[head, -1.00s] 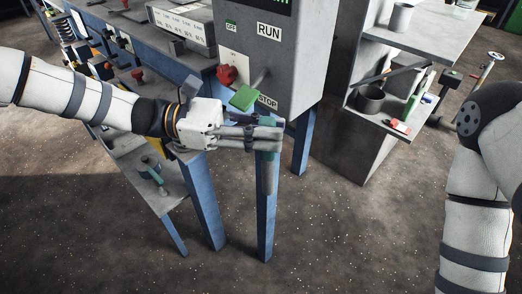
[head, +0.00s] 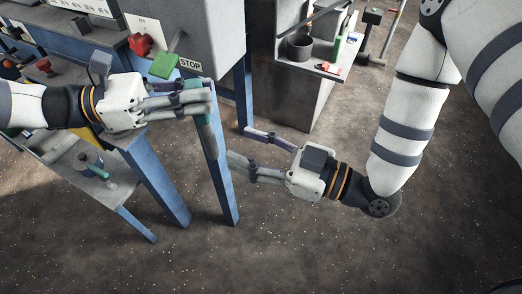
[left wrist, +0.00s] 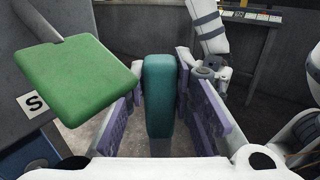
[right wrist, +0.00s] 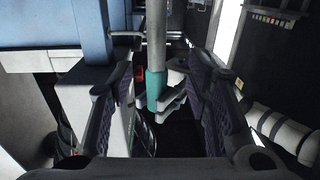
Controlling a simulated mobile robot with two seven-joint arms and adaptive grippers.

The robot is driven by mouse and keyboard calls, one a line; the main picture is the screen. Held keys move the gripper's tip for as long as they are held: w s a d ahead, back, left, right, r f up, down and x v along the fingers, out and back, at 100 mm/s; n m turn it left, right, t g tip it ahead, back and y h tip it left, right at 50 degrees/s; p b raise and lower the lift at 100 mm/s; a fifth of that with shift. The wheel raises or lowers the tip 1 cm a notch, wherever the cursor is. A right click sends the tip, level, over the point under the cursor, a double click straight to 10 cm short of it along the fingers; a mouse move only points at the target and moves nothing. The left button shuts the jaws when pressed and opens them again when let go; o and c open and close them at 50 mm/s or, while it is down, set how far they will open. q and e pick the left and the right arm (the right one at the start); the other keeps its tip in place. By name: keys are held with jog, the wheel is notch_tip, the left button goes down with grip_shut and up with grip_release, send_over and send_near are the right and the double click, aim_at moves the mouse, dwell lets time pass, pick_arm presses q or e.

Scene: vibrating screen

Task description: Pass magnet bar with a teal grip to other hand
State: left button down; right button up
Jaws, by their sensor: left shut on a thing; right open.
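My left gripper (head: 205,97) is shut on the magnet bar (head: 208,140), around its teal grip (left wrist: 160,95). The bar hangs down nearly upright below the fingers, in front of a blue leg. In the left wrist view the grip stands between the two finger pads. My right gripper (head: 238,147) is open and empty, to the right of the bar's lower part, with its fingers pointing at it. In the right wrist view the grey bar (right wrist: 156,40) and its teal grip (right wrist: 156,90) appear between the open fingers, beyond the tips.
A control box with a green flap (head: 164,66), a red knob (head: 140,44) and a STOP label is just behind my left gripper. Blue legs (head: 228,190) stand close behind the bar. A grey shelf unit (head: 296,88) holds a dark pot (head: 299,47). The floor in front is clear.

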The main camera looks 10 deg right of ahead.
aim_at(211, 136)
jog(key=x, duration=1)
grip_shut()
pick_arm(q)
jog(key=c, duration=1.3)
grip_release()
jog(key=shift+a, duration=0.1)
